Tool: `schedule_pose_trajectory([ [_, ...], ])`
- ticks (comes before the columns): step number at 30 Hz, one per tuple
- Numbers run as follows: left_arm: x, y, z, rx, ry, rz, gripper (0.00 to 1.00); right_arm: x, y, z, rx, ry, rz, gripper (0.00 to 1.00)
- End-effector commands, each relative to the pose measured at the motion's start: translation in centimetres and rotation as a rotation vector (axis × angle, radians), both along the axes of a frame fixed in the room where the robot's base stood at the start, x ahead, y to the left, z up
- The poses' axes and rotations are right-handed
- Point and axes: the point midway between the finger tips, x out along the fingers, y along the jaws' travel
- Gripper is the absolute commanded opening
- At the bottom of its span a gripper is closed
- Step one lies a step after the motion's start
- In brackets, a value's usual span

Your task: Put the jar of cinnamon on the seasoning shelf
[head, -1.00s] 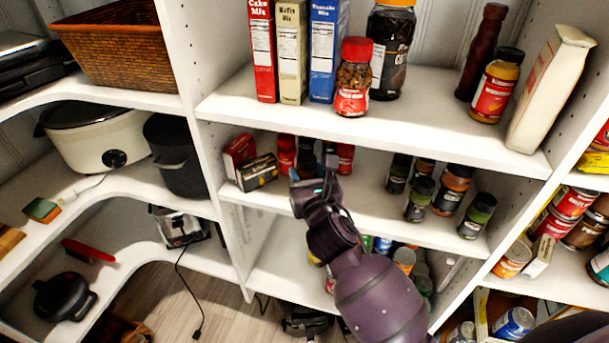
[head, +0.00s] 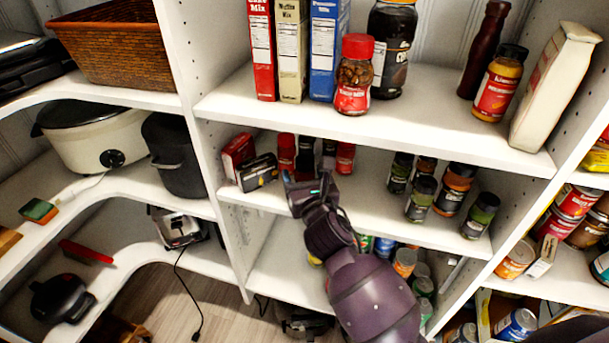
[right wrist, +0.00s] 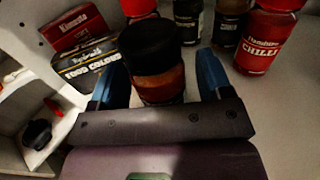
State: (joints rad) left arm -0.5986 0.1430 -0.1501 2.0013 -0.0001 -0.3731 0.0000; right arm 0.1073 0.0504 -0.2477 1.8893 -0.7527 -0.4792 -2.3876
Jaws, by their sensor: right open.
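A jar with a black lid and red-brown contents (right wrist: 160,84) stands upright on the middle shelf in the right wrist view. Its label cannot be read, so I cannot tell for sure that it is the cinnamon. My right gripper (right wrist: 157,82) is open, with one blue finger on each side of this jar. In the head view my right gripper (head: 312,182) is at the front of the middle shelf (head: 375,205), and it largely hides the jar. My left gripper is not in view.
A food colour box (right wrist: 86,70) and a red box (right wrist: 80,30) stand left of the jar. A red chilli jar (right wrist: 262,40) and dark jars (right wrist: 187,22) stand behind and right. Several dark-lidded jars (head: 421,198) stand further right. The shelf above (head: 390,118) overhangs this one.

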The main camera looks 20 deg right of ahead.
Motion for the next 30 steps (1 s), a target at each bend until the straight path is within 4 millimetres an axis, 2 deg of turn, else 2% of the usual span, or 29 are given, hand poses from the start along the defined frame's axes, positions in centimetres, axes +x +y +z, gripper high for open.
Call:
schedule_pose_trajectory([
  [5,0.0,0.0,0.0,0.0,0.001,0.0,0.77,0.0,0.0,0.3,0.0,-0.001,0.0,0.72],
  [8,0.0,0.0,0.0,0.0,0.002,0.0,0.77,-0.6,0.0,0.3,-0.001,0.0,0.0,0.72],
  [24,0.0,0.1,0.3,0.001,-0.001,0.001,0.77,-9.5,0.4,0.3,0.0,0.001,0.0,0.72],
  [30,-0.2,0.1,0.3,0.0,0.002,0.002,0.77,-11.4,0.5,0.2,-0.001,0.001,0.0,0.72],
])
